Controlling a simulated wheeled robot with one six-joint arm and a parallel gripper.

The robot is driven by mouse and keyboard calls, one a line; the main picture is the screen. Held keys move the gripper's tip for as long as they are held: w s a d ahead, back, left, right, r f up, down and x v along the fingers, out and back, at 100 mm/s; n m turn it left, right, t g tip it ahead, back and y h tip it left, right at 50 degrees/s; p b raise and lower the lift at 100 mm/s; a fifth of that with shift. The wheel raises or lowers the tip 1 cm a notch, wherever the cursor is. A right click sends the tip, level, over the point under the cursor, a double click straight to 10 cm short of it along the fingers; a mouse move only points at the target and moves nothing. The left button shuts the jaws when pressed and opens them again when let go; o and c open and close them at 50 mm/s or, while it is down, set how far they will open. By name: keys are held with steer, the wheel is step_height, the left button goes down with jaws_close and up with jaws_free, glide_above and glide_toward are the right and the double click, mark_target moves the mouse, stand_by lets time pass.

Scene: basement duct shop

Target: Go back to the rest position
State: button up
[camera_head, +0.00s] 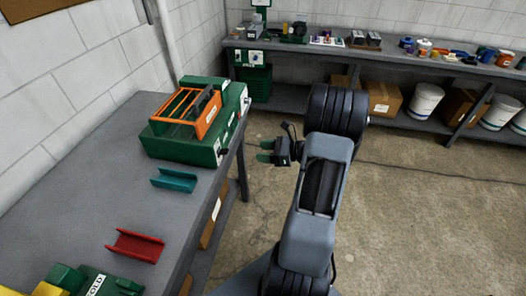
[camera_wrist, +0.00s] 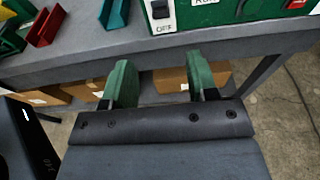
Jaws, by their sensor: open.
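My gripper (camera_head: 265,151) has two green fingers and is open and empty. In the head view it hangs over the floor, to the right of the grey table (camera_head: 165,220) and apart from it. In the wrist view my gripper (camera_wrist: 162,80) shows its fingers spread wide, pointing toward the table's edge, with nothing between them. My grey arm reaches forward through the middle of the head view.
A green machine with an orange rack (camera_head: 190,108) stands on the table. A teal channel (camera_head: 174,180) and a red channel (camera_head: 135,245) lie nearer. A loaded bench (camera_head: 390,50) runs along the back wall, with cartons (camera_head: 384,98) and buckets (camera_head: 426,100) below. Floor on the right is clear.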

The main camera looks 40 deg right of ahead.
stand_by(0.3)
steer(key=s+a+f+n+g+h, duration=0.2)
steer(key=s+a+n+g+h, duration=0.2)
steer(key=s+a+n+g, duration=0.75)
steer(key=a+r+n+t+h, duration=0.2)
steer(key=a+r+n+h, duration=0.1)
steer(key=r+n, duration=0.3)
steer(key=a+r+n+t+h, duration=0.2)
steer(key=a+r+n+h, duration=0.1)
steer(key=r+n, duration=0.4)
steer(key=a+n, duration=0.1)
steer(key=n, duration=0.2)
steer(key=shift+s+h, duration=0.25)
steer(key=shift+h, duration=0.15)
